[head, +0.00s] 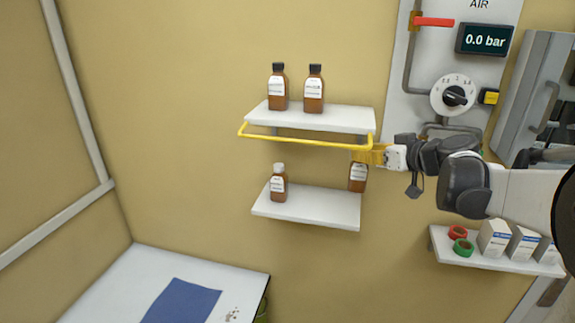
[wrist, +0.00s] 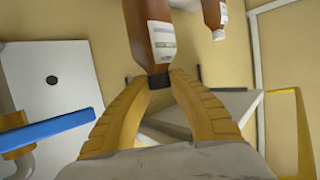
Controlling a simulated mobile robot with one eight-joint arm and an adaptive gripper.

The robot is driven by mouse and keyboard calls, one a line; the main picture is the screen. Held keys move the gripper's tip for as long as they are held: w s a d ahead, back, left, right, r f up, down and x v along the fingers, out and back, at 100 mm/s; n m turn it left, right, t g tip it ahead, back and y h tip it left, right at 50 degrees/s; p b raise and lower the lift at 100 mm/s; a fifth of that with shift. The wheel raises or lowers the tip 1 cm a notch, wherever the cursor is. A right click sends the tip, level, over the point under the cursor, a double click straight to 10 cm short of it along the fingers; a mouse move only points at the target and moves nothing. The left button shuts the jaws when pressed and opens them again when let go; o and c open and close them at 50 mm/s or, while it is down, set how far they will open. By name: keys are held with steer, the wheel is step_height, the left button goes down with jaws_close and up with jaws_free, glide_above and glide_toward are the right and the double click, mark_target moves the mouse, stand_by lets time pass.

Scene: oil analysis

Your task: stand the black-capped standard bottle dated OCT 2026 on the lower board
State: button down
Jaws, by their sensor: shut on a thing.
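My gripper (head: 370,155), with yellow fingers, is shut on the black cap of an amber bottle (head: 357,178) with a white label. In the wrist view the fingers (wrist: 159,82) close around the cap from both sides, and the bottle (wrist: 152,25) extends away from them. The bottle hangs upright at the right end of the lower board (head: 318,208). I cannot tell whether its base touches the board. Its label date is too small to read. A white-capped amber bottle (head: 279,185) stands at the left of the lower board and also shows in the wrist view (wrist: 214,18).
Two black-capped bottles (head: 277,88) (head: 314,90) stand on the upper board (head: 340,119). A yellow rail (head: 300,141) runs along its front, close to my gripper. The lower board's middle is clear. A small shelf (head: 490,260) with tape rolls and boxes is at right.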

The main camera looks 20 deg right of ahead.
steer(key=w+a+f, duration=0.3)
steer(key=w+f, duration=0.1)
steer(key=f, duration=0.3)
steer(key=shift+a+f, duration=0.2)
steer(key=shift+a, duration=0.2)
steer(key=shift+f, duration=0.15)
steer(key=c, duration=1.3)
jaws_free()
